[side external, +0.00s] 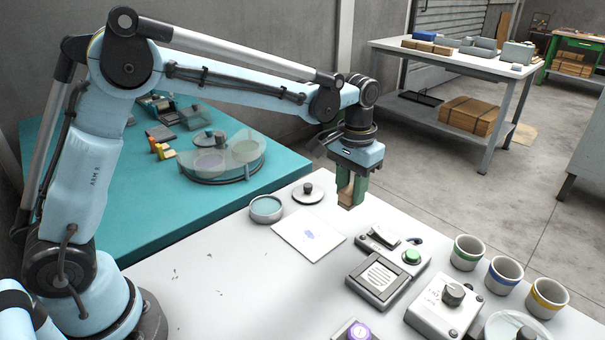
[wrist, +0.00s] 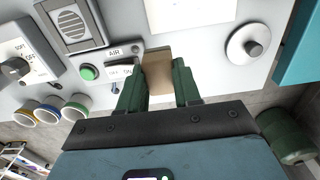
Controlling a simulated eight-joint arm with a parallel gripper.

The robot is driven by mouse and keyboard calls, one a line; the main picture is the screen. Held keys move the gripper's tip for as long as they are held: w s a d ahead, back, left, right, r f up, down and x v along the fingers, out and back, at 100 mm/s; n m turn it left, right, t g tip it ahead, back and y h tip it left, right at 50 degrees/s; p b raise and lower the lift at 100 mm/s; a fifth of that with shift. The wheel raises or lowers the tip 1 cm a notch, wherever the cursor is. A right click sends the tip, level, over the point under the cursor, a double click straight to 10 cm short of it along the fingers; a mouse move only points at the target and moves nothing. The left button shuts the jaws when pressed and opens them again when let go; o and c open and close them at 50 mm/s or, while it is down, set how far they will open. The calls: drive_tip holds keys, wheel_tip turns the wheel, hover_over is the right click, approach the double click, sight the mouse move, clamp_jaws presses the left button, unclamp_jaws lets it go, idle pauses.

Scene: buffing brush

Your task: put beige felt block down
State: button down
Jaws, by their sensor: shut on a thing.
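The beige felt block (side external: 346,194) is held between the green fingers of my gripper (side external: 352,190). It also shows in the wrist view (wrist: 158,76), between the fingertips (wrist: 160,70). My gripper is shut on the block and points down. In the side view the block appears above the far part of the white table (side external: 210,285), behind the switch box (side external: 385,240). The fingers hide the block's sides, and I cannot tell the exact gap beneath it.
A white card with a blue smudge (side external: 308,236), a round tin (side external: 266,208) and a knobbed lid (side external: 308,193) lie left of my gripper. A vented box (side external: 380,279), a knob box (side external: 446,306) and three rimmed cups (side external: 503,275) stand towards the right. The table's front left is mostly clear.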

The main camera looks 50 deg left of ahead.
drive_tip(key=w+a+f, duration=0.1)
drive_tip(key=a, duration=0.1)
drive_tip(key=w+a+f, duration=0.2)
drive_tip(key=a+f, duration=0.1)
drive_tip(key=shift+w+a, duration=0.3)
drive_tip(key=shift+w, duration=0.05)
drive_tip(key=shift+f, duration=2.05)
drive_tip(key=shift+f, duration=0.1)
drive_tip(key=c, duration=0.8)
unclamp_jaws()
